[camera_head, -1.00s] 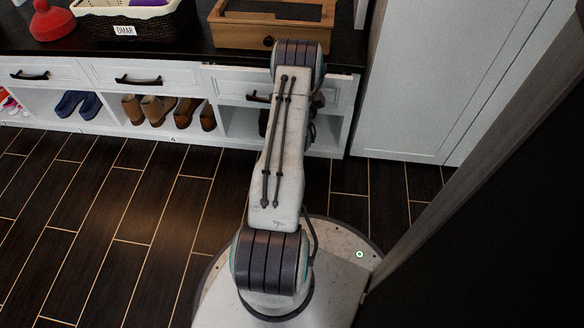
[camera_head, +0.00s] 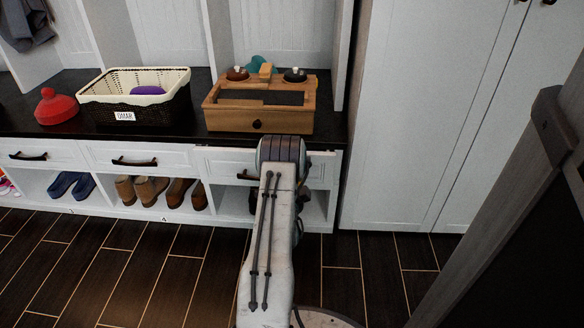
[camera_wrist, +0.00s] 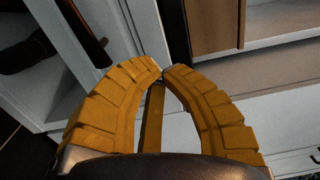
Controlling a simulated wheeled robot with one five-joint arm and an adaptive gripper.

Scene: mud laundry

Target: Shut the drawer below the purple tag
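No purple tag is clear to me in either view. A row of white drawers runs under the dark counter in the head view. The right drawer (camera_head: 223,162) seems to stand slightly out from the cabinet, and my arm hides its middle. The middle drawer (camera_head: 105,156) and the left drawer (camera_head: 62,151) look flush. My gripper is hidden behind my arm in the head view. In the wrist view, my gripper (camera_wrist: 162,72) has its yellow fingers curved together, tips meeting, with nothing seen between them. A dark handle (camera_wrist: 84,28) on a white front lies to its upper left.
On the counter stand a wooden box (camera_head: 222,118), a basket (camera_head: 98,112) labelled OMAR with a purple item (camera_head: 147,90) inside, and a red object (camera_head: 57,108). Shoes (camera_head: 150,188) fill cubbies below. A tall white cabinet (camera_head: 425,120) stands right. Floor (camera_head: 185,262) is clear in front.

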